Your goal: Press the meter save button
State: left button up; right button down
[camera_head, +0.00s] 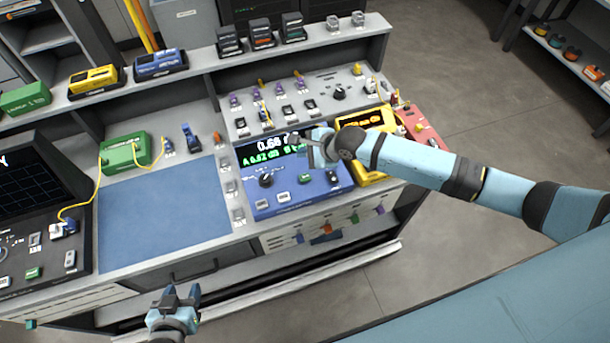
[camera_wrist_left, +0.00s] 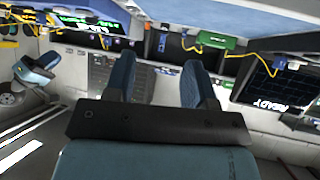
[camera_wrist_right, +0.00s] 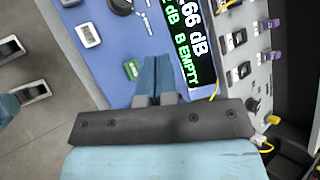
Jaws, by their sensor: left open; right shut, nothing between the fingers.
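The blue meter (camera_head: 247,205) stands at the middle of the bench, its lit display (camera_head: 262,152) partly covered by my right gripper. Its panel has a dark knob (camera_head: 266,180), a green button (camera_head: 305,178) and pale buttons (camera_head: 284,197). I cannot read which button is save. My right gripper (camera_head: 312,152) is shut and empty above the meter. In the right wrist view its fingers (camera_wrist_right: 157,75) overlap the panel between the green button (camera_wrist_right: 131,70) and display (camera_wrist_right: 185,45); contact cannot be told. My left gripper (camera_head: 178,297) is open and empty before the bench; it also shows in the left wrist view (camera_wrist_left: 159,75).
A blue mat (camera_head: 160,215) lies left of the meter. A yellow device (camera_head: 372,172) stands right of it, partly behind my right arm. A green box (camera_head: 125,152) with yellow fibre stands behind the mat. A dark-screened machine (camera_head: 35,185) is at the far left.

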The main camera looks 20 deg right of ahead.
jog(key=shift+f, duration=0.1)
jog(key=b, duration=0.6)
send_over(305, 178)
notch_tip(305, 178, down, 7)
jog(key=shift+r, duration=0.1)
jog(key=shift+f, duration=0.7)
pick_arm(q)
jog(key=shift+m, duration=0.3)
jog(key=f, duration=0.2)
jog(key=d+f, duration=0.1)
jog(key=f, duration=0.1)
jog(key=shift+w+f, duration=0.15)
jog(key=shift+f, duration=0.05)
pick_arm(e)
jog(key=shift+f, duration=0.2)
pick_arm(q)
jog(key=shift+a+f, duration=0.1)
jog(key=shift+a, duration=0.05)
pick_arm(e)
jog(key=shift+f, duration=0.1)
